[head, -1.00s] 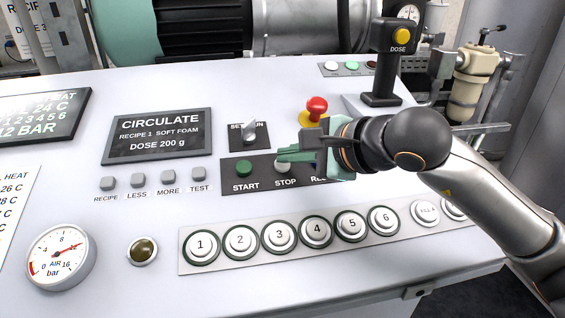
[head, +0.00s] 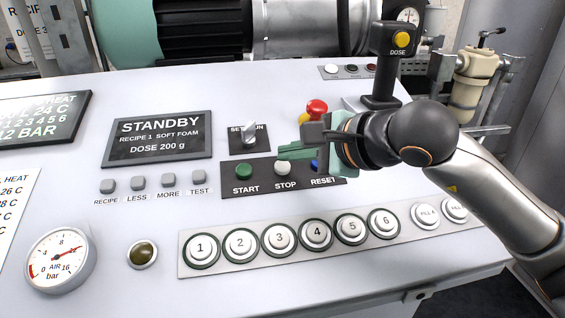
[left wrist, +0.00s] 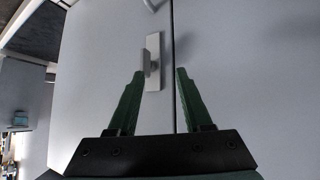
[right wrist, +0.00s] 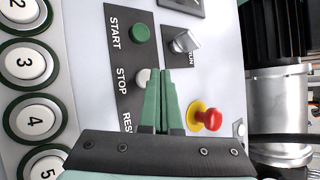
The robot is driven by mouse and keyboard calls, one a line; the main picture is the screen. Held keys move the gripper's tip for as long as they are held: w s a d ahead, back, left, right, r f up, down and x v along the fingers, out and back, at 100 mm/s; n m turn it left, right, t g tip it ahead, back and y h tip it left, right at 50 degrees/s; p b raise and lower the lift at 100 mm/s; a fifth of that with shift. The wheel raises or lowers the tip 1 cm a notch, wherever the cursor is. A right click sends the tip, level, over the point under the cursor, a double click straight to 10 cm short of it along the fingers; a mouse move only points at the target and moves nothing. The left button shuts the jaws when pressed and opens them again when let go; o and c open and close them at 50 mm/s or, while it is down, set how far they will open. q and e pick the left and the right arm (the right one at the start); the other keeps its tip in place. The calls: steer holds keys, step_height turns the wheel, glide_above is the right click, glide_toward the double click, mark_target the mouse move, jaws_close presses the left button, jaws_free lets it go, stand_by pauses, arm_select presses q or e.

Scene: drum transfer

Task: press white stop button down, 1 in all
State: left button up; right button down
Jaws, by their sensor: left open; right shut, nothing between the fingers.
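The white stop button (head: 282,168) sits on the dark strip above the word STOP, between the green start button (head: 244,172) and the blue reset button (head: 315,165). My right gripper (head: 282,153) is shut and empty, its green fingertips just above and behind the stop button in the head view. In the right wrist view the stop button (right wrist: 143,77) shows beside the closed fingertips (right wrist: 161,72); I cannot tell whether they touch. The display (head: 157,137) reads STANDBY. My left gripper (left wrist: 160,75) is open, in front of a grey cabinet door with a handle (left wrist: 154,62).
A red emergency knob (head: 316,107) on a yellow base stands close behind my right gripper. A selector switch (head: 249,134) is left of it. Numbered buttons (head: 279,238) line the front. A black post with a yellow DOSE button (head: 402,39) rises behind.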

steer(key=shift+r, duration=0.15)
steer(key=shift+s+d+r+p, duration=0.1)
steer(key=shift+s+r+p, duration=0.2)
steer(key=shift+r, duration=0.45)
steer(key=shift+s+r+p, duration=0.25)
steer(key=shift+r+p, duration=0.1)
steer(key=shift+r, duration=0.45)
steer(key=shift+s+d+r+p, duration=0.1)
steer(key=shift+s+r+p, duration=0.2)
steer(key=shift+r, duration=0.45)
steer(key=shift+r, duration=0.1)
